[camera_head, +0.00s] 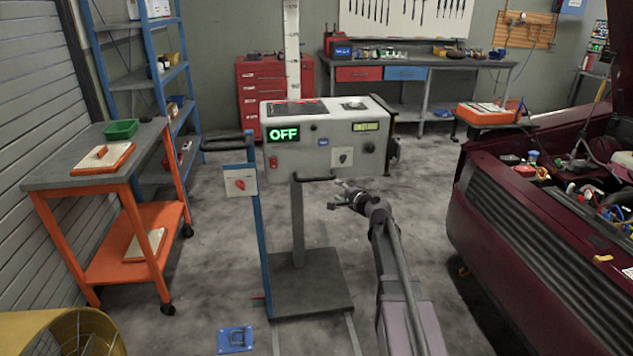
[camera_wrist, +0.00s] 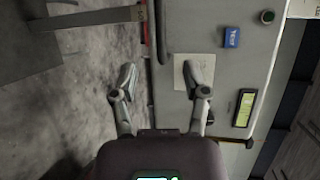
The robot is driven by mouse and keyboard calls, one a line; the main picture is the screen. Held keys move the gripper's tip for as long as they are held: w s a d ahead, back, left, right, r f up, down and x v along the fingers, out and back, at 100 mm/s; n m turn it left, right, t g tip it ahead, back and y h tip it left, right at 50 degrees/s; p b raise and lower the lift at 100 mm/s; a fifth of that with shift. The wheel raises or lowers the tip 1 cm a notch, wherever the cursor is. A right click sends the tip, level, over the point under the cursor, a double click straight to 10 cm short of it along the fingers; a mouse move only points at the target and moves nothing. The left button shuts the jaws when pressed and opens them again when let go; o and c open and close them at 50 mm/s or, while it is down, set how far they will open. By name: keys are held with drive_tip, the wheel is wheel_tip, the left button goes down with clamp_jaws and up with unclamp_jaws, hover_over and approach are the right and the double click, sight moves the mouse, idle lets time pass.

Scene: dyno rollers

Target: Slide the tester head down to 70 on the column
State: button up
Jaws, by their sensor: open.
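The tester head (camera_head: 330,150) is a pale grey box on a column (camera_head: 292,50), with a lit green OFF display on its front. The column's white scale rises above the head; its small marks are hard to read, and the part behind the head is hidden. A dark bar handle (camera_head: 315,178) sits at the head's lower front edge. My gripper (camera_head: 335,195) is open and empty, just below and in front of the head's lower right. In the wrist view the open fingers (camera_wrist: 165,75) point towards the head's front panel (camera_wrist: 205,45), with a dark bar (camera_wrist: 162,35) ahead of them.
A blue post (camera_head: 257,230) with a red-knob switch box (camera_head: 240,182) stands left of the column. An orange cart (camera_head: 125,235) is at left, and a dark red car (camera_head: 540,240) with its engine bay open is at right.

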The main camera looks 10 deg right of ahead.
sight(317, 180)
drive_tip(key=shift+w, duration=0.1)
drive_tip(key=b+x, duration=0.2)
drive_tip(key=x, duration=1.1)
drive_tip(key=shift+w+a+f, duration=0.15)
drive_tip(key=shift+w, duration=0.1)
clamp_jaws()
drive_tip(key=shift+a, duration=0.15)
drive_tip(key=shift+b, duration=0.35)
